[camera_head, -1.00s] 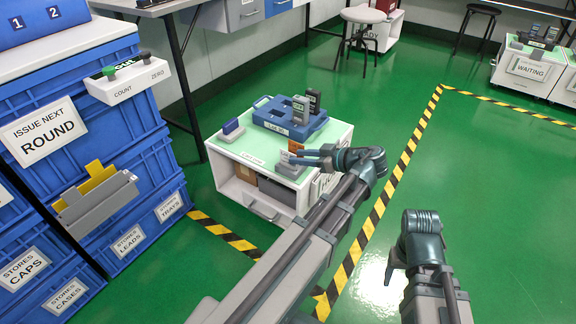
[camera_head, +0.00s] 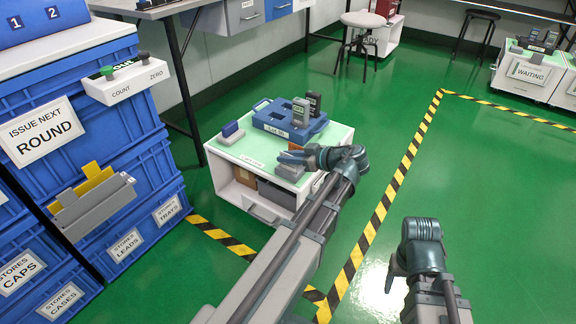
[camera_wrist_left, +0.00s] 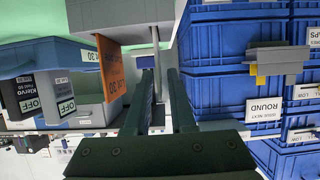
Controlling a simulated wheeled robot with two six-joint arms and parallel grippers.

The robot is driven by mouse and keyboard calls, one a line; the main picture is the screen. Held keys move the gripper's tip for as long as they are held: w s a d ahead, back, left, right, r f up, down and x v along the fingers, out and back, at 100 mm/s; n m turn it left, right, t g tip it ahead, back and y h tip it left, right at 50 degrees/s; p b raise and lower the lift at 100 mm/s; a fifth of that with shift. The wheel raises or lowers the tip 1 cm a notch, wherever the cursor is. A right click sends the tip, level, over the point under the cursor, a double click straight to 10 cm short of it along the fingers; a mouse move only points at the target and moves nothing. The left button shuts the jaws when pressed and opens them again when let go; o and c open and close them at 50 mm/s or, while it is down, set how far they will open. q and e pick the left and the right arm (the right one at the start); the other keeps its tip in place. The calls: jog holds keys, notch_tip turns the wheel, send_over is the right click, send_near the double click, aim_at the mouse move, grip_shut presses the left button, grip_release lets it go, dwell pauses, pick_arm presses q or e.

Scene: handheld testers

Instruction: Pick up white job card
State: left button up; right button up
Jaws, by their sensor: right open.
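The white job card (camera_wrist_left: 157,62) shows in the left wrist view as a narrow pale strip, nearly edge-on. It stands from a grey holder (camera_wrist_left: 120,14), beside an orange card (camera_wrist_left: 112,68). My left gripper (camera_wrist_left: 163,88) is open, with its fingers on either side of the strip and a gap visible between them. In the head view my left gripper (camera_head: 281,157) is over the front of the small white cart (camera_head: 218,170), and I cannot make out the white card there. My right gripper (camera_head: 391,278) is open and empty above the green floor.
A blue tray (camera_head: 268,120) with grey handheld testers (camera_head: 300,112) lies on the cart behind my left gripper. A blue-and-grey block (camera_head: 231,132) is at the cart's left. Blue crates (camera_head: 125,165) stand further left.

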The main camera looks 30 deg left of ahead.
pick_arm(q)
grip_shut()
jog(key=shift+r, duration=0.1)
jog(key=shift+r+p, duration=0.5)
jog(key=shift+p, duration=0.15)
notch_tip(320, 180, up, 3)
jog(key=p, duration=0.3)
jog(key=s+d, duration=0.9)
jog(key=s, duration=0.4)
jog(key=shift+s+r+p, duration=0.2)
jog(key=shift+r+p, duration=0.15)
jog(key=shift+r, duration=0.05)
